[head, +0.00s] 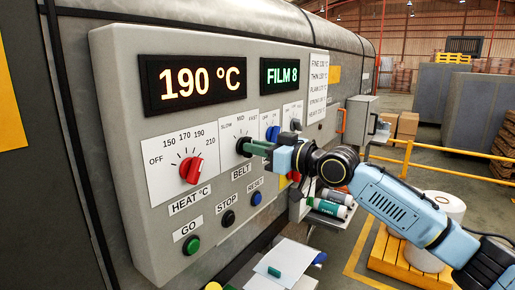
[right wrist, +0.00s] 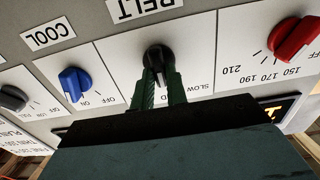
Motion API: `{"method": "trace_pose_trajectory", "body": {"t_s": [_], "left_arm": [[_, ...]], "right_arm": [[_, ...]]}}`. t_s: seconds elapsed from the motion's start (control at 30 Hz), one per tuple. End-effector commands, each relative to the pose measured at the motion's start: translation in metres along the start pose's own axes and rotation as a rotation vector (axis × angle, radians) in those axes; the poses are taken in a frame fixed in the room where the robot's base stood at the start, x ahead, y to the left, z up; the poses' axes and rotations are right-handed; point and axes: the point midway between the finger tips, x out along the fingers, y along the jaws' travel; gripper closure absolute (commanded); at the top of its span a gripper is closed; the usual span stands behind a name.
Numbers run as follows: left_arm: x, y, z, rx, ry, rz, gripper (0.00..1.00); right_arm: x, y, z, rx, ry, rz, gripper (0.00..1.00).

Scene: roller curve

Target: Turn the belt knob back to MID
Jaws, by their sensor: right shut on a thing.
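The belt knob (head: 243,147) is black and sits on the panel above the BELT label, under a dial marked SLOW, MID and FAST. My right gripper (head: 257,148) reaches it from the right, and its green fingers are shut on the knob. In the right wrist view, the belt knob (right wrist: 157,57) stands between the two finger ends (right wrist: 160,88). The fingers hide part of the dial; SLOW and the end of MID show, FAST is covered. The knob's grip runs roughly toward MID, but its exact pointer mark is hard to see. My left gripper is not in view.
The red heat knob (head: 191,169) lies left of the belt knob, and the blue cool knob (right wrist: 75,83) beside it on the other side. GO (head: 191,245), STOP (head: 227,219) and RESET (head: 256,198) buttons sit below.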

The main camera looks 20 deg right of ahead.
Motion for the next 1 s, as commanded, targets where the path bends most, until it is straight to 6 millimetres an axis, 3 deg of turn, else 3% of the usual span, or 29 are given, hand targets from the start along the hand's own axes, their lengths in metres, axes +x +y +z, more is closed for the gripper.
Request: {"method": "trace_pose_trajectory", "body": {"t_s": [0.07, 0.1, 0.23, 0.53, 0.67, 1.0], "left_arm": [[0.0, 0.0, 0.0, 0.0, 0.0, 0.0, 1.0], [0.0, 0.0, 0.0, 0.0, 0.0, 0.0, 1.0], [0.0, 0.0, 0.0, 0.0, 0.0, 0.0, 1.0], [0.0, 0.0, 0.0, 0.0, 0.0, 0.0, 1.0], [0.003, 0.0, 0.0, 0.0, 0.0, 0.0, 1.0], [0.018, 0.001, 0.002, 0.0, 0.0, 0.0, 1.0]], "right_arm": [[0.0, 0.0, 0.0, 0.0, -0.002, 0.0, 1.0], [0.0, 0.0, 0.0, 0.001, -0.002, 0.0, 0.82], [0.0, 0.0, 0.0, 0.001, -0.001, 0.0, 0.65], [-0.001, 0.0, 0.0, 0.001, 0.0, 0.001, 0.64], [-0.011, 0.001, 0.001, 0.0, 0.0, 0.002, 0.64], [-0.081, 0.001, 0.004, -0.003, -0.005, 0.003, 0.64]]}}
